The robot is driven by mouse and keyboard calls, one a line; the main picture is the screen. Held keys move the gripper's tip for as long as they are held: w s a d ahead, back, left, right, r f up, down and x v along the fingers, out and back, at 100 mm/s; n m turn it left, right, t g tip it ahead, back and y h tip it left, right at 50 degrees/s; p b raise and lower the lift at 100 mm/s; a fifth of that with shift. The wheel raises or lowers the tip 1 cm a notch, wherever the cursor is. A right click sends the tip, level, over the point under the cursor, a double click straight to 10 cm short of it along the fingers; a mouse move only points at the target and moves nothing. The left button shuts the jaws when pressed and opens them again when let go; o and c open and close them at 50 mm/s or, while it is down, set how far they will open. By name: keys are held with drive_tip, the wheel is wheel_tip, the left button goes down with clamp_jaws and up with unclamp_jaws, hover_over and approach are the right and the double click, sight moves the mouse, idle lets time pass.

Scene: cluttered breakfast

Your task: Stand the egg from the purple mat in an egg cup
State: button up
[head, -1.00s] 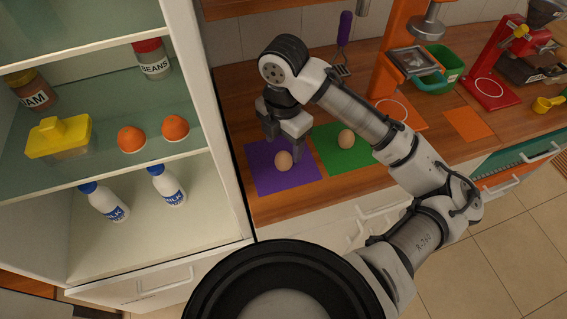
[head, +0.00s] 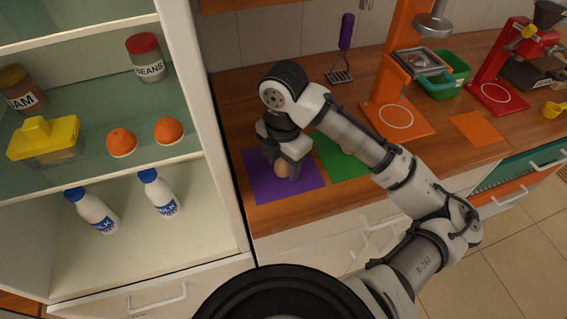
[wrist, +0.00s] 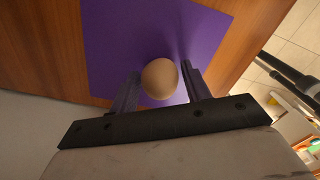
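The brown egg (head: 282,171) is on the purple mat (head: 262,190) on the wooden counter. My gripper (head: 284,165) is down over the mat, with its fingers on either side of the egg. In the wrist view the egg (wrist: 160,78) lies between the two fingertips (wrist: 161,72). The fingers are apart, with what look like narrow gaps beside the egg, so I see no firm grip. I cannot make out an egg cup in these views.
A green mat (head: 330,160) lies to the right, mostly behind my arm. An orange press (head: 385,90) and a green bin (head: 447,82) stand further right. An open cabinet on the left holds two orange round things (head: 121,142), jars and milk bottles (head: 157,192).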

drive_tip(key=c, duration=0.5)
drive_tip(key=shift+r+p, duration=2.3)
drive_tip(key=shift+r, duration=0.25)
drive_tip(key=shift+c, duration=0.2)
drive_tip(key=shift+f, duration=0.1)
